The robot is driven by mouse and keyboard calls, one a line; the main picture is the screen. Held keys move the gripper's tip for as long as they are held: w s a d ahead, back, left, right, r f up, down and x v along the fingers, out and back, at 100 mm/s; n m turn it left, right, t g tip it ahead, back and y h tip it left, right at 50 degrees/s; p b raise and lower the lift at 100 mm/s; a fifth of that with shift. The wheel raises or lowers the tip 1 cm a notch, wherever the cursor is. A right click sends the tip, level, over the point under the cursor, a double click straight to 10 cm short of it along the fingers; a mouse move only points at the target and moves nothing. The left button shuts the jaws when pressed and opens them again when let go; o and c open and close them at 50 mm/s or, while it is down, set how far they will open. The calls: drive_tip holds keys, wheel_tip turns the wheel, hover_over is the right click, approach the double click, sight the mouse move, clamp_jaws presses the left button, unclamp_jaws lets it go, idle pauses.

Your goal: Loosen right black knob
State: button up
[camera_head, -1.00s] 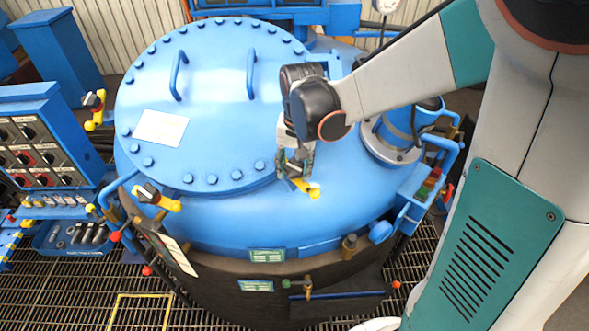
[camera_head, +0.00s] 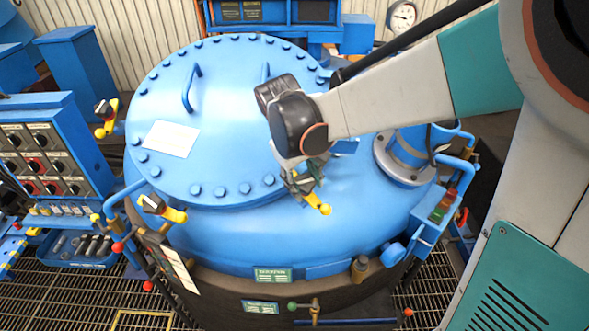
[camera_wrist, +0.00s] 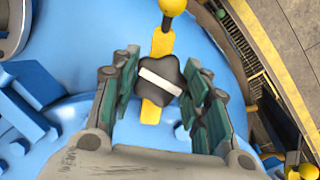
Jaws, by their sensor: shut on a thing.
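The right black knob (camera_wrist: 158,79) sits on a yellow lever with a ball end (camera_wrist: 173,6) on the blue furnace cover. In the wrist view it is a lobed black piece with a pale bar across it. My gripper (camera_wrist: 162,100) is shut on the knob, with a green-padded finger on each side. In the head view my gripper (camera_head: 303,182) hides most of this knob; the yellow lever (camera_head: 319,204) sticks out below it to the lower right. Another black knob (camera_head: 151,204) with a yellow lever (camera_head: 173,214) is at the cover's left edge, untouched.
The bolted round lid (camera_head: 225,135) with raised handles (camera_head: 188,88) lies behind my gripper. A blue flanged pipe (camera_head: 405,155) stands to the right. A control panel (camera_head: 40,155) is at the left. The blue surface in front of the knob is clear.

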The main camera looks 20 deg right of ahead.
drive_tip(key=shift+n, duration=0.5)
drive_tip(key=o, duration=1.1)
drive_tip(key=v, duration=1.2)
drive_tip(key=shift+s+a, duration=0.15)
drive_tip(key=shift+s, duration=0.05)
